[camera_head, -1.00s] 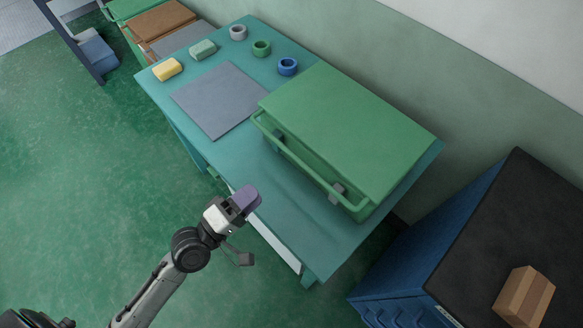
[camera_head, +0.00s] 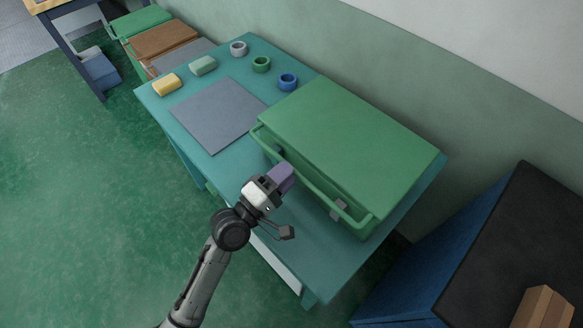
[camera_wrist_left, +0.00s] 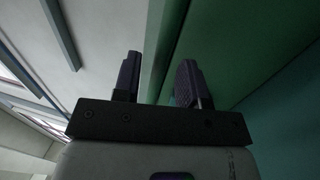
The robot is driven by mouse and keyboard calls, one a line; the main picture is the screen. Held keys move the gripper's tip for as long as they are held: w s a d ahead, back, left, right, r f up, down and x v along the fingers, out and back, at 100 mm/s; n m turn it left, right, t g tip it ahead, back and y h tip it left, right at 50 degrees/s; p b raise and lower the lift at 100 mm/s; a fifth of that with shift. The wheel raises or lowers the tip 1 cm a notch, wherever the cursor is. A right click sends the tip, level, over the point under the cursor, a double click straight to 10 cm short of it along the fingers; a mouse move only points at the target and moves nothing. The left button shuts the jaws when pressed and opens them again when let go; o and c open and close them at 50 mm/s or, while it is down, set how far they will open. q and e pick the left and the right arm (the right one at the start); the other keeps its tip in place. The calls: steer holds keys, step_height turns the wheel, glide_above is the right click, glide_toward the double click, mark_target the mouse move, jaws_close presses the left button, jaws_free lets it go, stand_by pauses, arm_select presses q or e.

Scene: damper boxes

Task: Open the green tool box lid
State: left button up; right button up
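The green tool box (camera_head: 350,145) sits on the teal table, its flat lid shut. A green handle bar (camera_head: 313,187) runs along its front side, with two grey latches, one of them (camera_head: 338,209) near the right end. My left gripper (camera_head: 281,179) is in front of the box, close to the handle bar; whether it touches cannot be told. In the left wrist view its two dark fingers (camera_wrist_left: 158,82) stand apart, with a green surface of the box (camera_wrist_left: 225,40) behind and beside them. Nothing is clearly held. My right gripper is not in view.
On the teal table (camera_head: 290,235) are a grey mat (camera_head: 217,114), a yellow block (camera_head: 166,84), a pale green block (camera_head: 203,66) and grey (camera_head: 238,48), green (camera_head: 261,64) and blue (camera_head: 288,82) rings. A dark-topped blue cabinet (camera_head: 500,245) stands at right.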

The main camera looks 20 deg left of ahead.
arm_select(q)
steer(key=shift+x, duration=1.1)
steer(key=shift+c, duration=0.5)
jaws_close()
